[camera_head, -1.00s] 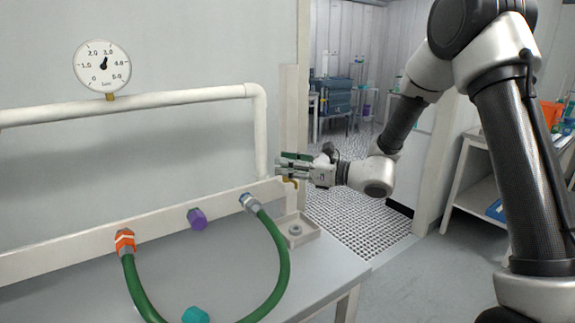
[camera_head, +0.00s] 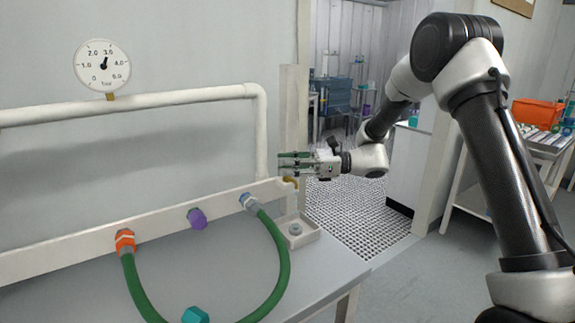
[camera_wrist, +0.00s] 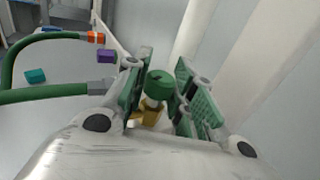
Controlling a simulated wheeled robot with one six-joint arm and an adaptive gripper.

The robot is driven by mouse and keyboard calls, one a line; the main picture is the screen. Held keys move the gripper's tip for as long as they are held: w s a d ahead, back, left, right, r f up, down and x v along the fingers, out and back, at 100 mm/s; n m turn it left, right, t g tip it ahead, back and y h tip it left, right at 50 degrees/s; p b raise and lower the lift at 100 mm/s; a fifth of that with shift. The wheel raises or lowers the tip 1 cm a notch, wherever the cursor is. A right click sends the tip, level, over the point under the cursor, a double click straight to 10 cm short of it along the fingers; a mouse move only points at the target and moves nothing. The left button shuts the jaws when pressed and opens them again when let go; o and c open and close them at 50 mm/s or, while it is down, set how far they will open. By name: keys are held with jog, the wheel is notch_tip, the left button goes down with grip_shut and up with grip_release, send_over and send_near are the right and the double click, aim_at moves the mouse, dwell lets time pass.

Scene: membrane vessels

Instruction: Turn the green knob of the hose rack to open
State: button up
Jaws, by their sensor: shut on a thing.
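The green knob (camera_wrist: 158,84) sits on a brass valve (camera_wrist: 146,115) in the wrist view. My gripper (camera_wrist: 164,66) has its green-padded fingers on both sides of the knob and is shut on it. In the head view my gripper (camera_head: 288,160) is at the right end of the white hose rack (camera_head: 75,248), just above the brass valve (camera_head: 291,182). The knob is hidden behind the fingers there.
A green hose (camera_head: 282,275) loops from an orange fitting (camera_head: 125,241) to a grey fitting (camera_head: 249,202). A purple cap (camera_head: 197,218) is between them. A teal cap (camera_head: 195,315) and a small tray (camera_head: 303,240) are on the bench. A gauge (camera_head: 103,66) tops the white pipe (camera_head: 150,97).

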jog(key=n+g+h, duration=0.1)
jog(key=n+g, duration=0.1)
jog(key=g, duration=0.1)
jog(key=n+g+h, duration=0.1)
jog(key=n+g, duration=0.2)
jog(key=g, duration=0.1)
jog(key=shift+n+g+h, duration=0.3)
jog(key=shift+g, duration=0.3)
jog(key=o, duration=1.1)
jog(key=shift+c, duration=0.2)
